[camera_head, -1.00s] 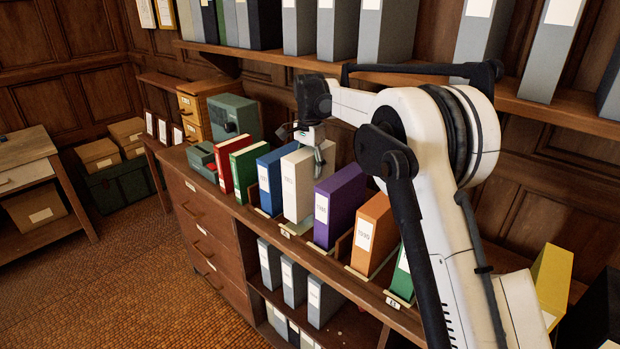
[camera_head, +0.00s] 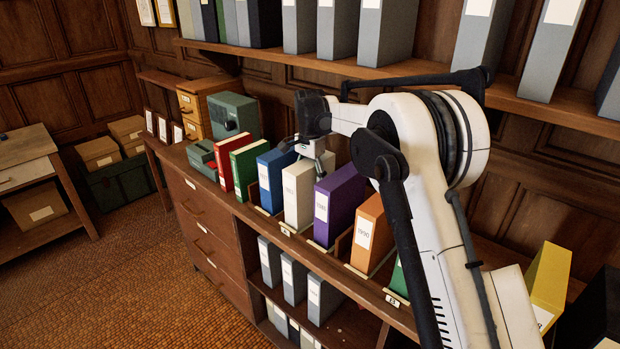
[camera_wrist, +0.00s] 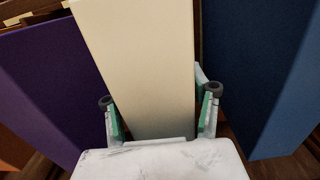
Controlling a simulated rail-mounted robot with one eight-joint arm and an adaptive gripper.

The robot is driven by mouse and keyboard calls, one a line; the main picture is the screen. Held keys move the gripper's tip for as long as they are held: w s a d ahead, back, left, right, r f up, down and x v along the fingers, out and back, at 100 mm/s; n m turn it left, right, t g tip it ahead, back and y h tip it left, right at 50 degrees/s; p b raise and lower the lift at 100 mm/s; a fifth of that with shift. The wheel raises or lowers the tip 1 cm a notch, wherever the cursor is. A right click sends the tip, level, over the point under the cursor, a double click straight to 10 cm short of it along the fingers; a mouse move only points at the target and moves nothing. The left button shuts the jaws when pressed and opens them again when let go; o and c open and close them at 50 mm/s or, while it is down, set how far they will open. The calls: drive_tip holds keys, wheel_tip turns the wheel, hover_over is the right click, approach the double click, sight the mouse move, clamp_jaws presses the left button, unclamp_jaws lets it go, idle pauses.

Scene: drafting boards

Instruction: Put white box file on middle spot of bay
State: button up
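The white box file (camera_head: 298,195) stands upright in the row on the cabinet top, between the blue box file (camera_head: 272,180) and the purple box file (camera_head: 338,205). My gripper (camera_head: 318,168) is over it from above, with a finger on each side. In the wrist view, the white box file (camera_wrist: 145,65) lies between the green-padded fingers of my gripper (camera_wrist: 160,120), which look closed on its sides. The purple file (camera_wrist: 40,90) is on the left there and the blue file (camera_wrist: 255,80) on the right. Whether the file's base touches the cabinet is unclear.
Red (camera_head: 222,165) and green (camera_head: 247,165) files stand left of the blue one; an orange file (camera_head: 372,235) stands right of the purple. A shelf (camera_head: 400,72) with grey files runs above and behind. The neighbouring files leave little side room.

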drive_tip(key=shift+o, duration=0.4)
drive_tip(key=shift+r, duration=0.1)
wheel_tip(320, 180, up, 12)
drive_tip(key=shift+r+b, duration=0.15)
drive_tip(key=shift+b, duration=0.15)
drive_tip(key=s+d+r+n+t, duration=0.2)
drive_tip(key=s+d+r, duration=0.3)
drive_tip(key=s+d, duration=0.45)
drive_tip(key=s+d+r+n+t, duration=0.2)
drive_tip(key=s+d+r, duration=0.35)
drive_tip(key=s, duration=0.65)
drive_tip(key=s+d+f+n+t, duration=0.1)
drive_tip(key=s+d+f, duration=0.2)
drive_tip(key=s, duration=0.5)
drive_tip(key=s+d+f+n+t, duration=0.1)
drive_tip(key=s+d+f, duration=0.2)
drive_tip(key=s+f, duration=0.3)
drive_tip(key=s+d+f+n+t, duration=0.1)
drive_tip(key=s+d+f, duration=0.2)
drive_tip(key=s, duration=0.8)
drive_tip(key=shift+f+n, duration=0.4)
drive_tip(key=shift+f, duration=0.5)
drive_tip(key=shift+s+f, duration=0.1)
